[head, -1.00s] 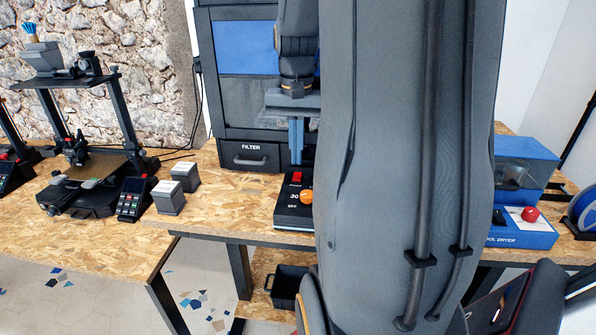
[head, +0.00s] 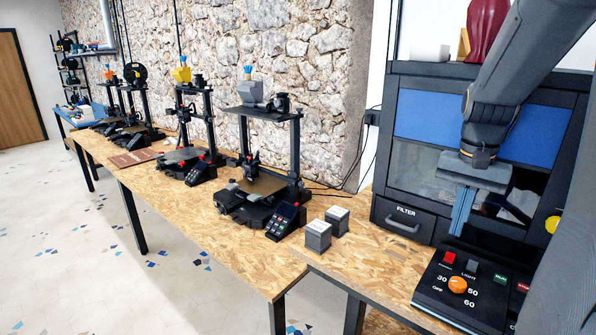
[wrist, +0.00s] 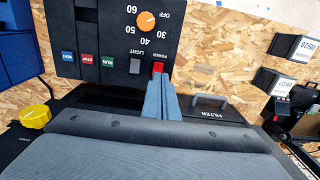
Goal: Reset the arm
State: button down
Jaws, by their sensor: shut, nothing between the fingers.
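My gripper (head: 462,209) is at the right of the head view, in front of the enclosed cabinet with the blue panel (head: 437,134). Its two blue-grey fingers are together and empty. In the wrist view my gripper (wrist: 160,95) points at the control box (wrist: 107,40), with its fingertips close to the red power switch (wrist: 158,67); whether they touch it cannot be told. The control box also shows in the head view (head: 430,290), with an orange knob (head: 458,285) and several buttons. My arm comes down from the upper right.
Two small grey blocks (head: 318,236) stand on the wooden bench (head: 240,250) left of the cabinet. A row of open-frame printers (head: 262,190) runs along the stone wall. A yellow knob (wrist: 35,116) is at the wrist view's left. The floor (head: 70,250) at left is clear.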

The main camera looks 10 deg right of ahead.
jog(key=s+a+f+n+t, duration=0.1)
jog(key=a+f+n, duration=0.35)
jog(key=a, duration=0.75)
jog(key=s+a+f+n+t, duration=0.15)
jog(key=a+f+n, duration=0.3)
jog(key=a, duration=0.75)
notch_tip(320, 180, down, 9)
jog(key=g+b, duration=0.1)
jog(key=b, duration=0.6)
jog(key=shift+r+n, duration=0.15)
jog(key=shift+n, duration=0.25)
